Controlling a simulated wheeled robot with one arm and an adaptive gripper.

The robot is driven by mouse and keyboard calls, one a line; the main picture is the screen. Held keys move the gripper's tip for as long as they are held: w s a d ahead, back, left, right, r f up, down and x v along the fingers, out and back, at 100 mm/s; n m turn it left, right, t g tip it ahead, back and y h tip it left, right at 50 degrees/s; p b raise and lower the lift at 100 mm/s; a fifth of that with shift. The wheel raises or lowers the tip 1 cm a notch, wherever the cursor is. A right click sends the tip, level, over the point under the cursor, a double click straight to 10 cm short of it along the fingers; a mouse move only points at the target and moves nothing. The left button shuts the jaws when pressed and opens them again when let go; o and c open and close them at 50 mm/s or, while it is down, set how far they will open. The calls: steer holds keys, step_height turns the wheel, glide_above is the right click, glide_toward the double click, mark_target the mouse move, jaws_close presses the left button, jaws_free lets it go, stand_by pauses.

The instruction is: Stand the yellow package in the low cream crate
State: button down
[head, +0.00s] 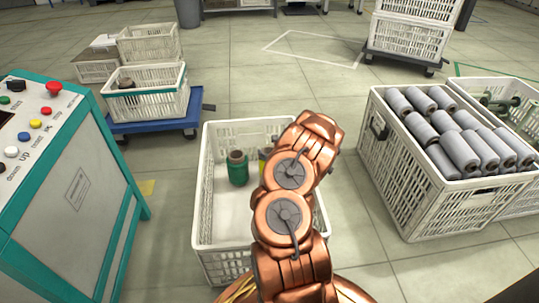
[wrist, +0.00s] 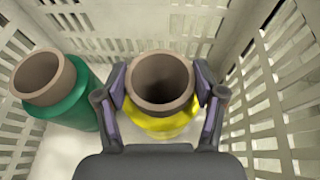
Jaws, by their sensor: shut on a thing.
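The low cream crate (head: 219,219) stands on the floor in front of me in the head view. Its slatted wall also shows in the wrist view (wrist: 270,90). The yellow package (wrist: 160,125) is a yellow spool with a brown tube, upright inside the crate. Only a sliver of the yellow package (head: 263,160) shows in the head view, behind my copper arm. My gripper (wrist: 163,97) is shut on it, one finger on each side of the tube. A green package (wrist: 55,88) stands upright to the left, apart from the yellow one; it also shows in the head view (head: 238,168). The yellow package's base is hidden.
A crate of grey packages (head: 415,190) stands to the right. A control cabinet (head: 75,190) with coloured buttons is at the left. A blue dolly (head: 155,125) carries a white crate (head: 150,105) behind. Bare crate floor shows in front of the green package.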

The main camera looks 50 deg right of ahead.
steer(key=shift+c, duration=0.6)
jaws_free()
